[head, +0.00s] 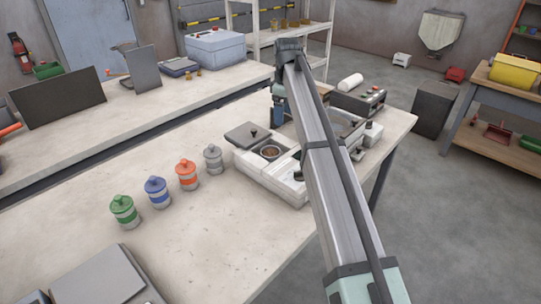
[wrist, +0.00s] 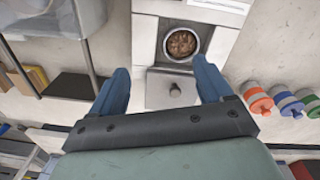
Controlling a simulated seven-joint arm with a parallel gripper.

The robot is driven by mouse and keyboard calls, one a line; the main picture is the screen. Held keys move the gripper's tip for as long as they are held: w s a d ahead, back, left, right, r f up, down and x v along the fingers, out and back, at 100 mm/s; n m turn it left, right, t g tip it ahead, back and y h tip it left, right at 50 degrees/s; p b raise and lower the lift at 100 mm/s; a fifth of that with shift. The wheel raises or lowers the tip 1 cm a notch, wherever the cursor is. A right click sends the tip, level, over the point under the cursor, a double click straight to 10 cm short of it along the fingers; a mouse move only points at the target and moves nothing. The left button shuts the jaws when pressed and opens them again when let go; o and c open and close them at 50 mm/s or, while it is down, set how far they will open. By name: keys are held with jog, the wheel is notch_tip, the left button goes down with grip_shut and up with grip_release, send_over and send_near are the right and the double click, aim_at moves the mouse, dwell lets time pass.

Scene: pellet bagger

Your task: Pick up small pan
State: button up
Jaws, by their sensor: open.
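I cannot tell for sure which thing is the small pan. A round metal cup of brown pellets (head: 270,152) sits in the white machine (head: 262,176) on the bench; the cup also shows in the wrist view (wrist: 181,43). A grey lid plate with a dark knob (head: 247,134) lies beside it and shows in the wrist view (wrist: 158,92) too. A grey dish-like part (head: 346,122) is partly hidden behind my arm. My gripper (wrist: 161,66) is open and empty, its blue fingers spread above the cup and lid. In the head view my gripper (head: 278,112) is mostly hidden.
Green (head: 124,210), blue (head: 157,191), orange (head: 187,174) and grey (head: 213,158) lidded canisters stand in a row left of the machine. A grey device with a white roll (head: 358,97) stands behind it.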

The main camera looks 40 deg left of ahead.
jog(key=n, duration=0.1)
send_near(271, 155)
notch_tip(271, 155, down, 7)
jog(key=shift+a, duration=0.15)
dwell(0.7)
jog(key=shift+c, duration=0.2)
jog(key=c, duration=0.6)
jog(key=shift+r, duration=0.1)
jog(key=shift+c, duration=0.2)
